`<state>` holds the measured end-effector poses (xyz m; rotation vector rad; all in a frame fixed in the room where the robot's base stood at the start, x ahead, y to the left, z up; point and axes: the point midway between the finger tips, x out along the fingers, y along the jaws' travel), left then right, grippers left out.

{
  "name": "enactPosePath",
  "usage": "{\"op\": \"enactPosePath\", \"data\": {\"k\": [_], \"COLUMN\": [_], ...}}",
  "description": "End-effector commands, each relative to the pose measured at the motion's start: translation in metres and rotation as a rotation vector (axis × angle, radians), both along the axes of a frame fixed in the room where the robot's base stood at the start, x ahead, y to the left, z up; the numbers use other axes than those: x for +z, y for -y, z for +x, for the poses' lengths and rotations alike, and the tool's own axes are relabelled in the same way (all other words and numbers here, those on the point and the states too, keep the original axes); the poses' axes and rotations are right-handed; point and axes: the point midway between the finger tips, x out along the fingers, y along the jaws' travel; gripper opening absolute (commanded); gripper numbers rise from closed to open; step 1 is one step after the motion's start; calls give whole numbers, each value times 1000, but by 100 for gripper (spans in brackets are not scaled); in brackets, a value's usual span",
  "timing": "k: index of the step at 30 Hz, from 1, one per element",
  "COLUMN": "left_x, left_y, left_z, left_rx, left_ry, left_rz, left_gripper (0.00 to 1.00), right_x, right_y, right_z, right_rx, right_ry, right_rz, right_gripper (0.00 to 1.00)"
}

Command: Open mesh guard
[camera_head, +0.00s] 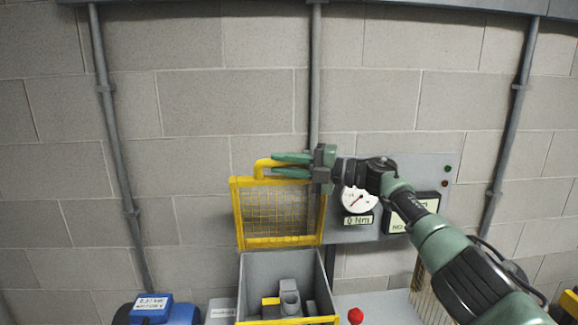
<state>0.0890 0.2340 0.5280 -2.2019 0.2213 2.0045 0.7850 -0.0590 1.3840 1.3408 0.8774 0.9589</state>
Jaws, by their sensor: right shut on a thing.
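The mesh guard (241,240) is a yellow frame with wire mesh. It stands about upright at the back edge of a grey open-topped box (256,280), so the inside of the box shows. A yellow handle (262,163) sticks up from the guard's top edge. My right gripper (277,165) comes in from the right and is shut on this handle. Its fingers and wrist hide part of the handle and the guard's upper right corner. My left gripper is not in view.
Grey and yellow parts (290,298) sit inside the box. Behind my right arm is a grey panel (447,160) with a round gauge (356,200) and a "0 Nm" display. A blue device (152,309) stands left; a red knob (355,316) is right of the box.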

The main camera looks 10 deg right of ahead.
Motion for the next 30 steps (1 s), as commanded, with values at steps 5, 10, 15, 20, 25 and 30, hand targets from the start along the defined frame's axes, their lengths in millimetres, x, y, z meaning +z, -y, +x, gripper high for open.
{"op": "enactPosePath", "data": {"k": [5,10,15,20,25,30], "left_x": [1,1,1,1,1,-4], "left_y": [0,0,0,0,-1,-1], "left_z": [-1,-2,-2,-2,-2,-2], "left_rx": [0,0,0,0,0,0], "left_ry": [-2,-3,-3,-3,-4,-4], "left_rz": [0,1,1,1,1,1], "left_gripper": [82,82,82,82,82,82], "right_x": [0,0,-1,0,0,-2], "right_y": [-1,-1,-1,-1,-1,6], "right_z": [3,3,3,3,2,1], "right_rx": [-4,-4,-4,-4,-3,-4], "right_ry": [-9,-10,-10,-9,-10,-8], "right_rz": [-3,-2,-2,-1,0,-1], "right_gripper": [0,0,0,41,41,41]}}
